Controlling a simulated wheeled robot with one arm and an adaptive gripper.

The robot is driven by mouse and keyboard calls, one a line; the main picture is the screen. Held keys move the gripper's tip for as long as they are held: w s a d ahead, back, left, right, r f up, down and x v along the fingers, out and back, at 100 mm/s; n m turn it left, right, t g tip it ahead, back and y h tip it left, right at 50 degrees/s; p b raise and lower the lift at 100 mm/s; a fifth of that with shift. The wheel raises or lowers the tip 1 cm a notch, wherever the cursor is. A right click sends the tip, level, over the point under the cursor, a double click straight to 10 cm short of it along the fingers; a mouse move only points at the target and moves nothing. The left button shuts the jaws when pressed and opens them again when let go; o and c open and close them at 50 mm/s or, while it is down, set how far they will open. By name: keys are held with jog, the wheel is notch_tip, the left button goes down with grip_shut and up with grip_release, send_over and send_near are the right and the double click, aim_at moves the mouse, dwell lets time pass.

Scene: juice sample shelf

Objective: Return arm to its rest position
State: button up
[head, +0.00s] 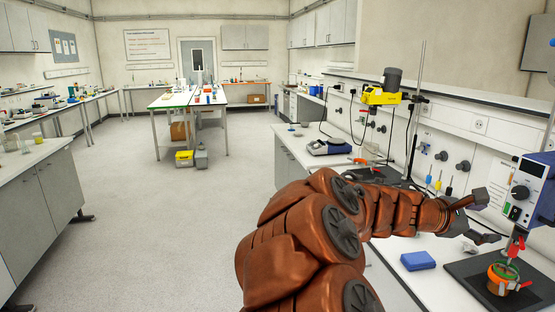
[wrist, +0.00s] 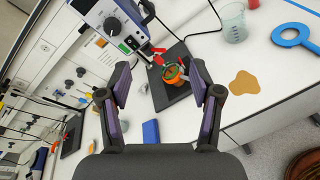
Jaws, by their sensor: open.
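My gripper (head: 480,217) is at the end of my copper-coloured arm, which reaches right over the bench in the head view. In the wrist view my gripper (wrist: 160,90) has its two fingers wide apart with nothing held between them. Beyond the fingertips, an orange cup-like item (wrist: 172,75) stands on a dark base plate (wrist: 172,97). The same orange item (head: 503,279) shows at the lower right of the head view, apart from the gripper. No shelf of juice samples can be made out.
A blue block (head: 418,260) lies on the right bench near my gripper; a blue instrument (head: 532,188) stands beyond it. A stand with a yellow device (head: 381,96) rises behind my arm. The wrist view shows a beaker (wrist: 233,22) and a tan patch (wrist: 244,83). The floor (head: 140,210) at left is clear.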

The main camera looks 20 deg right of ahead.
jog(key=s+a+f+m+t+y, duration=0.1)
jog(key=a+f+m+y, duration=0.4)
jog(key=a, duration=0.6)
jog(key=s+a+f+t+y, duration=0.1)
jog(key=a+f+y, duration=0.1)
jog(key=a+f, duration=0.6)
jog(key=s+a+f+m+t+y, duration=0.1)
jog(key=a+f+m+y, duration=0.25)
jog(key=a, duration=0.95)
jog(key=s+a+f+y, duration=0.2)
jog(key=s+a+y, duration=0.2)
jog(key=a, duration=0.8)
jog(key=shift+s+n, duration=0.35)
